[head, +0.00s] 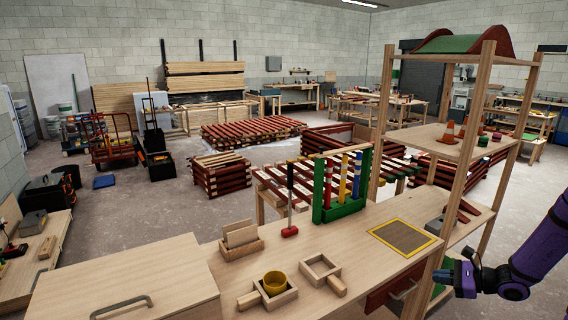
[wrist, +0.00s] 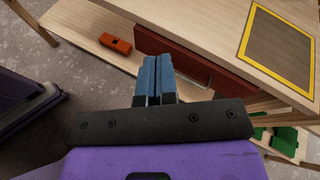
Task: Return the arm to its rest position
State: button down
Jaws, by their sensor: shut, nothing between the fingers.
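My purple arm (head: 540,252) comes in from the right edge in the head view. My gripper (head: 440,280) is at its end, just right of the workbench's right end. In the wrist view the blue fingers of my gripper (wrist: 158,68) lie side by side, shut, with nothing between them. They point toward the dark red drawer front (wrist: 195,80) under the bench top. I cannot tell how far the fingertips are from the drawer.
The workbench (head: 340,245) carries a green rack (head: 345,210) with painted battens, a red-headed mallet (head: 289,230), a yellow cup (head: 274,283) and a yellow-edged mat (head: 404,236). A tall wooden shelf (head: 484,125) stands behind my gripper. An orange block (wrist: 118,45) lies on the lower shelf.

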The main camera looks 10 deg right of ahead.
jog(key=s+a+r+n+g+h, duration=0.1)
jog(key=s+a+r+n+g, duration=0.2)
jog(key=a+r, duration=0.45)
jog(key=s+a+r+n+g+h, duration=0.15)
jog(key=a+r+n, duration=0.35)
jog(key=r, duration=0.5)
jog(key=s+a+r+n+g+h, duration=0.1)
jog(key=a+r+n+g, duration=0.35)
jog(key=r, duration=0.35)
jog(key=s+a+r+n+t+h, duration=0.2)
jog(key=s+a+r+n+h, duration=0.1)
jog(key=s+r, duration=0.4)
jog(key=s+a+r+n+t+h, duration=0.2)
jog(key=s+r+n, duration=0.5)
jog(key=s, duration=0.7)
jog(key=a+r+h, duration=0.1)
jog(key=a, duration=0.1)
jog(key=shift+a+t+h, duration=0.3)
jog(key=shift+a+h, duration=0.05)
